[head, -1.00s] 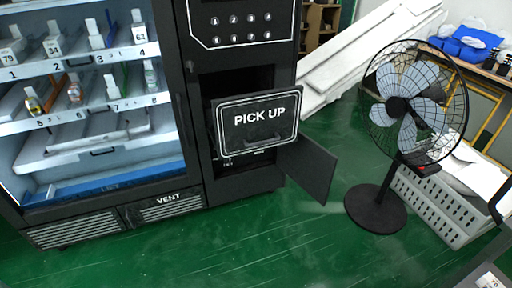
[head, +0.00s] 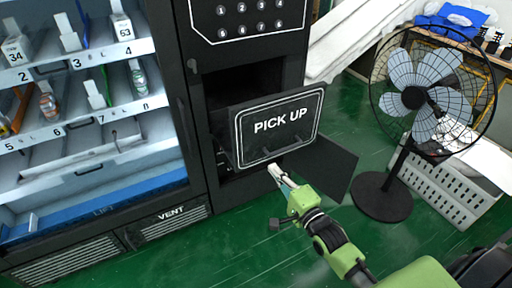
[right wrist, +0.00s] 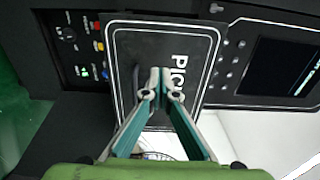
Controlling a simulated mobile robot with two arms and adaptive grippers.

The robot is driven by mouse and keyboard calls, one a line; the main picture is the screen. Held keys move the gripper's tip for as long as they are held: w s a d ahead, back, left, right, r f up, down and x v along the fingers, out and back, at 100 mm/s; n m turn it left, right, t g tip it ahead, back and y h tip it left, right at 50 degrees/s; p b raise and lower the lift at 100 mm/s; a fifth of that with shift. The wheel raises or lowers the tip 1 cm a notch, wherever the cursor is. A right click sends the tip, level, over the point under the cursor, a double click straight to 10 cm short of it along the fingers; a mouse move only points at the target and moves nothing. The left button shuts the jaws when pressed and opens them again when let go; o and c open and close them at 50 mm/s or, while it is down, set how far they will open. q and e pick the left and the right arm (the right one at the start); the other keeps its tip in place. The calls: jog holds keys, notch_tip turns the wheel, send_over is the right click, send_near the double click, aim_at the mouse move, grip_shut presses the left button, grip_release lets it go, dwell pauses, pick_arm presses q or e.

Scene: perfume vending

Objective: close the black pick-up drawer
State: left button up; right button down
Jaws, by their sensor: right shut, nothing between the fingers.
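The black pick-up drawer (head: 281,121), with a white border and "PICK UP" lettering, sticks out of its opening in the vending machine (head: 197,60). Its top is open and a dark gap shows behind the front. My right gripper (head: 279,174) is at the lower edge of the drawer front, shut and empty. In the right wrist view its fingertips (right wrist: 160,78) lie over the drawer front (right wrist: 190,50), beside the dark handle (right wrist: 136,78). I cannot tell whether they touch it. My left gripper is not in view.
A black door panel (head: 325,168) hangs swung open below the drawer, close to my right gripper. A pedestal fan (head: 413,98) and a grey crate (head: 440,190) stand on the right. Green floor (head: 230,245) is clear in front of the machine.

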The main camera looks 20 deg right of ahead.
aim_at(251, 142)
jog(key=w, duration=0.7)
jog(key=w+a, duration=0.1)
jog(key=w, duration=0.3)
jog(key=shift+w+p, duration=0.25)
jog(key=shift+p, duration=0.1)
jog(key=shift+w+a+f, duration=0.1)
jog(key=shift+w, duration=0.35)
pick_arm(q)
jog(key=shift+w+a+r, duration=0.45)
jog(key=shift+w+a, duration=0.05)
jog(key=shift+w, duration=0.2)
pick_arm(e)
jog(key=shift+w, duration=0.1)
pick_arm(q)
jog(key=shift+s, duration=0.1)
